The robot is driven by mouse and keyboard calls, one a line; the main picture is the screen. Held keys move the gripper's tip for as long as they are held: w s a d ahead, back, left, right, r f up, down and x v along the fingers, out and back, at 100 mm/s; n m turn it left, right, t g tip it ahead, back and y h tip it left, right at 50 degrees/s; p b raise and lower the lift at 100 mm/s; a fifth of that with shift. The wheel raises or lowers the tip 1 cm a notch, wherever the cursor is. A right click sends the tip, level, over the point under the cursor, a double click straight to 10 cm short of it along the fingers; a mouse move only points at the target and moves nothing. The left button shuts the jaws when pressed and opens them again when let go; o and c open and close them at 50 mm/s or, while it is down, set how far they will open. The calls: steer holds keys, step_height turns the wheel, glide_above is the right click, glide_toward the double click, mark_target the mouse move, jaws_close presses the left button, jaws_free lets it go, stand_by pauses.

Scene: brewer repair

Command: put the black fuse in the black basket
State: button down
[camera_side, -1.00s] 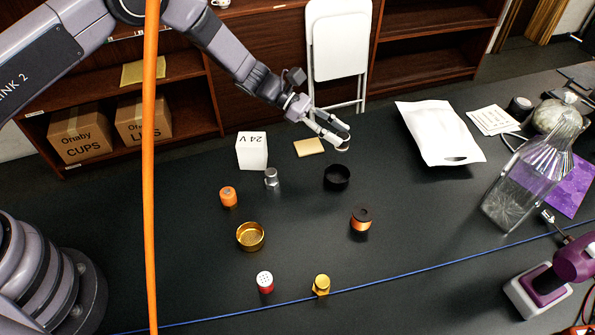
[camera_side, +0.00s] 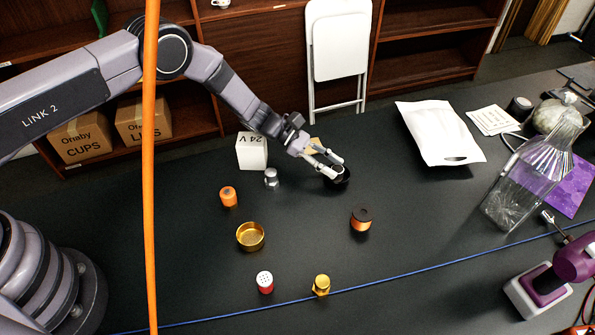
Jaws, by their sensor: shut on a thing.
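My gripper (camera_side: 334,168) is at the black basket (camera_side: 343,180), a small round black cup in the middle of the table. Its fingertips are over or at the basket's rim and hide part of it. The jaws are shut on a small dark thing, which looks to be the black fuse. The fuse cannot be made out clearly against the dark basket, so I cannot tell whether it is inside or just above it.
A white 24V block (camera_side: 252,151) and a silver part (camera_side: 271,178) stand to the left. A white bag (camera_side: 440,133) lies to the right.

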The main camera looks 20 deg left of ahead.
steer(key=c, duration=0.7)
jaws_free()
steer(key=shift+r, duration=3.5)
